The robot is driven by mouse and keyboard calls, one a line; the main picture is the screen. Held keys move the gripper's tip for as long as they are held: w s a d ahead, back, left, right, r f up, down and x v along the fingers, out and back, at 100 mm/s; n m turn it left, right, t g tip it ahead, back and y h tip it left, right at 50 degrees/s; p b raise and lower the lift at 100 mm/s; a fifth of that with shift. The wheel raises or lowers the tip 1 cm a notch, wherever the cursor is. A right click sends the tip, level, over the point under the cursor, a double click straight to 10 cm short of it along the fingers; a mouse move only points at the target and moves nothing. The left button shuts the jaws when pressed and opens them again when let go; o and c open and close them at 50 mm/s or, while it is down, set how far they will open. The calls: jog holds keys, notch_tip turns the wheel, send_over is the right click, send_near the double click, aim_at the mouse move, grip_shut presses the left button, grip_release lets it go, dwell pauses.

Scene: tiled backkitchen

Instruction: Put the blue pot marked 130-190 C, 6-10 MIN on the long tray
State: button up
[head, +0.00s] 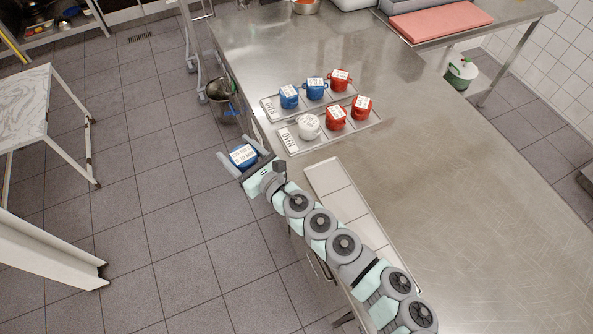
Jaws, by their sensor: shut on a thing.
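My gripper (247,163) is shut on a blue pot (241,150) with a white label on top. The label's print is too small to read surely. The pot is held out past the left edge of the counter, over the tiled floor. The long tray (334,178), pale and divided into sections, lies along the counter's near left edge, to the right of my gripper. My arm passes over it and hides part of it. Its visible sections look empty.
Two trays marked OVEN stand on the steel counter (450,190). The farther one (268,108) holds two blue pots and a red one; the nearer one (290,141) holds a white pot and two red ones. A bin (222,104) stands beside the counter.

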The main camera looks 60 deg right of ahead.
jog(key=s+d+r+m+h, duration=0.1)
jog(key=s+d+r, duration=0.2)
jog(key=s+d, duration=0.3)
jog(key=s+d+r+h+p, duration=0.1)
jog(key=s+d+r, duration=0.1)
jog(key=s+d, duration=0.3)
jog(key=s+d+r+m+h, duration=0.1)
jog(key=s+d+r, duration=0.2)
jog(key=s+d, duration=0.3)
jog(key=shift+g, duration=0.3)
jog(key=shift+s+a+f+b, duration=0.1)
jog(key=shift+f+b, duration=1.75)
jog(key=shift+f, duration=8.1)
jog(key=shift+f+b, duration=0.2)
jog(key=shift+b, duration=0.15)
jog(key=o, duration=1.7)
jog(key=shift+r, duration=0.1)
